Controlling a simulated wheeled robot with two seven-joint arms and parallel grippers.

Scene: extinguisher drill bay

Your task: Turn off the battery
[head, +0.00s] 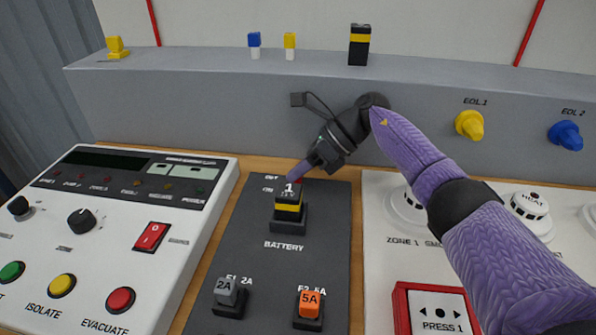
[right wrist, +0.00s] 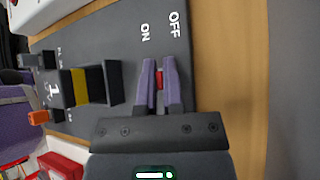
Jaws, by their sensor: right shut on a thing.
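The dark battery panel (head: 248,262) lies in the middle of the head view. A small red switch lever (right wrist: 159,80) shows in the right wrist view, below the ON and OFF lettering. My right gripper (right wrist: 159,66) is shut on this lever, one purple finger on each side. In the head view the right gripper (head: 297,173) reaches down behind the battery block, which hides most of the lever. I cannot tell which way the lever is set. The black battery block (head: 288,209) with a yellow band stands above the BATTERY label. My left gripper is not in view.
Grey fuse (head: 230,293) and orange fuse (head: 309,304) stand at the panel's near end. A white control panel (head: 150,215) is on the left, and detectors (head: 530,205) and a red call point (head: 437,308) are on the right. A grey ledge (head: 220,110) rises behind.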

